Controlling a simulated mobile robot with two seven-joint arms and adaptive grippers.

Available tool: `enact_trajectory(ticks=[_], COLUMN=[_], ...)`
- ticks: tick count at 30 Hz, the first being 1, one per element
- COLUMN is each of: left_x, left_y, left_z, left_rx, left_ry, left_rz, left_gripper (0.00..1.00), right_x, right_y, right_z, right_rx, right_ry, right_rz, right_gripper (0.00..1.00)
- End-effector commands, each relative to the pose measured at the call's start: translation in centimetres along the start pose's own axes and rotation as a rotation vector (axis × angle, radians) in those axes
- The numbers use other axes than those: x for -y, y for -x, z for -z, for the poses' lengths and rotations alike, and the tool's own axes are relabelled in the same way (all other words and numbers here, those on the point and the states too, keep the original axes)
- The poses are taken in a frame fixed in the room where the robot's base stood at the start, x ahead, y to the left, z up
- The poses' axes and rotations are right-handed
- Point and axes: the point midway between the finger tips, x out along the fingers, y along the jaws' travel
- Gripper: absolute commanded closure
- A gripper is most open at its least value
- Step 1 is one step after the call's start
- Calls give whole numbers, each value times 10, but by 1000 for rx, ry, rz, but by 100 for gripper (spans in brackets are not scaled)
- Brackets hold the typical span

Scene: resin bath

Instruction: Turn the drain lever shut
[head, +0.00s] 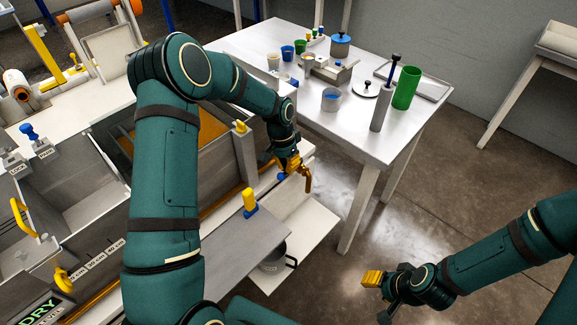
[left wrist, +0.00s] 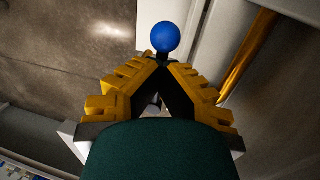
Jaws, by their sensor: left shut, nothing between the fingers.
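The drain lever shows as a blue ball knob (left wrist: 167,36) just beyond my left fingertips in the left wrist view. In the head view the blue knob (head: 281,176) is small, beside the brass drain tap (head: 307,178) at the bath's right end. My left gripper (head: 294,160) is shut and empty right by the tap. Its yellow fingers (left wrist: 162,64) meet at the tips below the knob. I cannot tell whether they touch it. My right gripper (head: 371,278) is over the floor at the lower right, away from the lever. I cannot tell its opening.
A white table (head: 270,40) with cups, a green cylinder (head: 407,88) and a grey cylinder (head: 383,108) stands behind. Bare floor (head: 395,215) lies to the right.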

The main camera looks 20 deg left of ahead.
Motion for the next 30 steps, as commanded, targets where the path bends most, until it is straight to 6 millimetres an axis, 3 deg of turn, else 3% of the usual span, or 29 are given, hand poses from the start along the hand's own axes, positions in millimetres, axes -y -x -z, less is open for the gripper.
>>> enact_trajectory(ticks=[8,9,12,23,30], left_x=[0,0,0,0,0], left_y=[-4,-4,-4,2,36], left_z=[-3,-3,-3,0,0], left_rx=[9,9,8,1,-3], left_ry=[1,2,2,2,3], left_rz=[-3,-3,-2,0,2], left_gripper=[100,95,60,60,60], right_x=[0,0,0,0,0], right_y=[0,0,0,0,0], right_z=[0,0,0,0,0], right_rx=[0,0,0,0,0], right_ry=[0,0,0,0,0], right_rz=[0,0,0,0,0], right_gripper=[53,53,53,53,53])
